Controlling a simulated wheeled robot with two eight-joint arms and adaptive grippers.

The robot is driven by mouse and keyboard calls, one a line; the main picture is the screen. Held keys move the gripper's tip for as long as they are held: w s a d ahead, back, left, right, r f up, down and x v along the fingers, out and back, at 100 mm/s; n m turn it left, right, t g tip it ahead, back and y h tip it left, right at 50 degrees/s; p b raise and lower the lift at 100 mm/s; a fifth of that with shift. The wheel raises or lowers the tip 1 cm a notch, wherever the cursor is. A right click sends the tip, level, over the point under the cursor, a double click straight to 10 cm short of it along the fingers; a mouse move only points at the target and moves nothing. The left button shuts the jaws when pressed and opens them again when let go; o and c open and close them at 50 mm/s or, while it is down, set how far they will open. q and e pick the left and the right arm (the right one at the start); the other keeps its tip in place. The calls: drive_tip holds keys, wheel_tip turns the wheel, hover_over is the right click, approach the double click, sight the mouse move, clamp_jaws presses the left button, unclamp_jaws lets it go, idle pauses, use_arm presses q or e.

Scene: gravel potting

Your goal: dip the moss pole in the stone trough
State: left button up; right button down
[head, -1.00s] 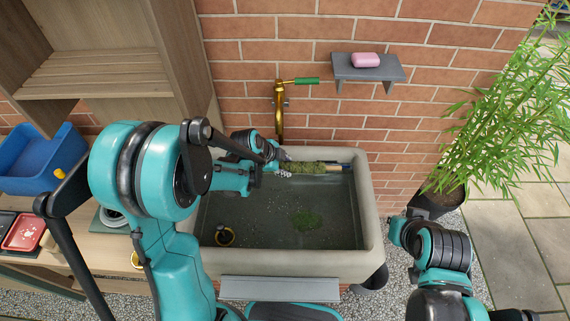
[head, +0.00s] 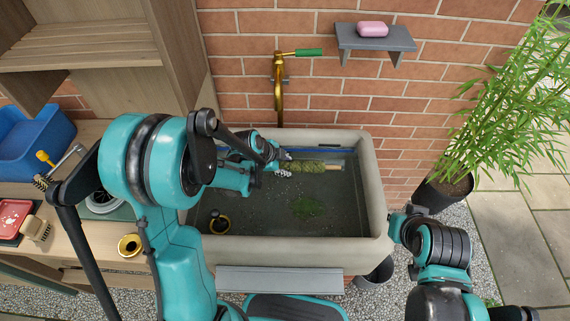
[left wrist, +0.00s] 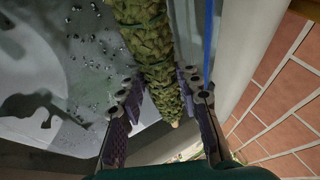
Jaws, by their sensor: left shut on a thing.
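The moss pole (head: 316,166), a green mossy stick with a pale end, is held roughly level inside the stone trough (head: 377,200), towards its back wall. My left gripper (head: 283,162) is shut on the pole near the pole's left part in the head view. In the left wrist view the pole (left wrist: 150,45) runs between the two fingers (left wrist: 165,95). The trough is pale stone with a dark, wet-looking inside and small pebbles. I cannot tell whether the pole touches water. My right arm is at the lower right, its gripper out of view.
A brass tap (head: 279,90) with a green handle rises behind the trough. A grey shelf (head: 375,42) with pink soap (head: 372,29) juts from the brick wall. A potted bamboo (head: 445,187) stands at right, a blue bin (head: 38,143) at left.

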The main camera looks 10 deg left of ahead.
use_arm(q)
wheel_tip(320, 180, down, 2)
drive_tip(key=shift+f+b, duration=0.1)
drive_tip(key=shift+b, duration=0.6)
wheel_tip(320, 180, down, 2)
drive_tip(key=shift+f, duration=2.9)
wheel_tip(320, 180, up, 20)
drive_tip(key=p, duration=1.4)
hover_over(285, 166)
drive_tip(key=shift+r, duration=0.1)
idle(1.2)
drive_tip(key=shift+r+p, duration=0.85)
drive_tip(key=shift+r, duration=0.65)
